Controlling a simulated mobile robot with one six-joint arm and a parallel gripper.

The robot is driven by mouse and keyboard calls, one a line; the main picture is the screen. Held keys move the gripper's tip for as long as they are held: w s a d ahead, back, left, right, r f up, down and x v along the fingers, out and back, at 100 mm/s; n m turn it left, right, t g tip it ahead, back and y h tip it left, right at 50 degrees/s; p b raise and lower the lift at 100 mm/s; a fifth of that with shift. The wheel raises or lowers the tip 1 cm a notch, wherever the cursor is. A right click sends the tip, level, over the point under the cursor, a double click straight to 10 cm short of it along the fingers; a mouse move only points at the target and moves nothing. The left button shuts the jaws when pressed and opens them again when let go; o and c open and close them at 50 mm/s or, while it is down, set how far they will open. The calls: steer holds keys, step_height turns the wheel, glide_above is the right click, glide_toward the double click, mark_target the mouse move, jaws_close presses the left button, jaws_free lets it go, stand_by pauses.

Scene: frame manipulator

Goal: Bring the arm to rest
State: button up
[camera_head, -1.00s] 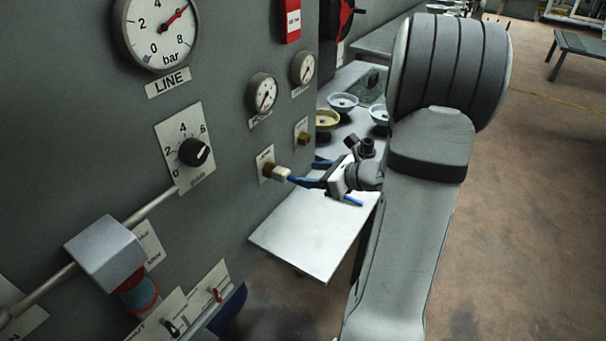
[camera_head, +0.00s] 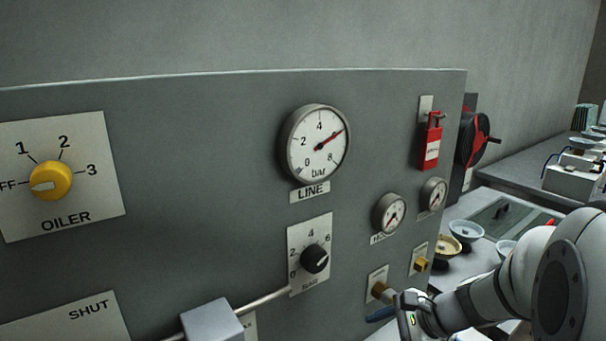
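My arm (camera_head: 485,300) reaches in from the lower right in the head view. My gripper (camera_head: 385,313) is at its left end, low in front of the grey panel (camera_head: 200,220). The gripper body hides part of that area. I cannot tell whether the fingers touch the fitting, hold anything, or how far apart they are.
Bowls (camera_head: 466,230) stand on a bench behind my arm. A grey block (camera_head: 212,322) with a rod juts from the panel at the bottom.

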steer(key=s+r+n+g+h, duration=0.1)
steer(key=s+r+n+h, duration=0.3)
steer(key=n, duration=1.2)
steer(key=s+h, duration=0.4)
steer(key=s, duration=0.3)
steer(key=shift+a, duration=0.2)
steer(key=shift+c, duration=0.4)
